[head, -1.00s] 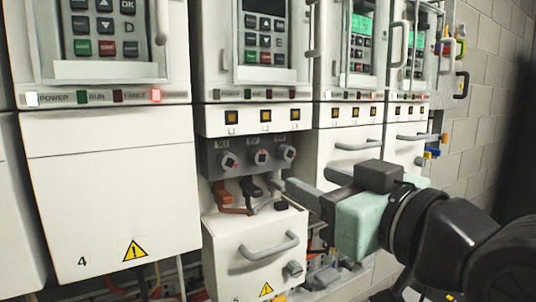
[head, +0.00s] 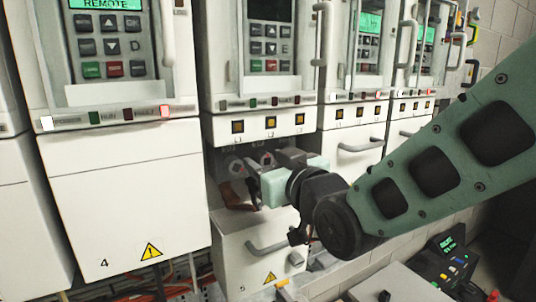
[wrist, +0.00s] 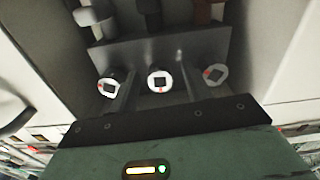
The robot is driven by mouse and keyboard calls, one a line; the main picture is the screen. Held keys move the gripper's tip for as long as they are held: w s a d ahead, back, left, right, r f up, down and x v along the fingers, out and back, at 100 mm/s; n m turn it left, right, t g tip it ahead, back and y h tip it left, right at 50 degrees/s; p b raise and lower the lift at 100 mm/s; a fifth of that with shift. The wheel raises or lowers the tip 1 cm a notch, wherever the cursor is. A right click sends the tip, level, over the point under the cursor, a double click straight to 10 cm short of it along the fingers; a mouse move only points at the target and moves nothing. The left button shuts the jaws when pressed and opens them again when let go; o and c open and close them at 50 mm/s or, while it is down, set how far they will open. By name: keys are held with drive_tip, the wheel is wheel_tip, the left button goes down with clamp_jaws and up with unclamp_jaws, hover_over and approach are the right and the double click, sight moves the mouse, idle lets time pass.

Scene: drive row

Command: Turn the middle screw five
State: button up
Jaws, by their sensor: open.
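The middle screw (wrist: 160,82) is a round pale head with a dark square socket and a red mark at its lower edge in the wrist view. It sits between two like screws, one to its left (wrist: 107,85) and one to its right (wrist: 214,75). In the head view the row is on the grey terminal block (head: 222,162) of drive 5, partly hidden by my gripper (head: 270,166). My gripper is open and faces the block. In the wrist view its thin fingers lie either side of the middle screw; contact cannot be told.
Cables (head: 233,197) leave the block below the screws. Drive 5's lowered cover (head: 240,240) with its handle stands beneath my gripper. Drive 4's closed cover (head: 120,200) is at left, more drives at right. A grey case with a small green screen (head: 447,243) stands low at right.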

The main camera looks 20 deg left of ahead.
drive_tip(key=shift+a, duration=0.1)
drive_tip(key=c, duration=1)
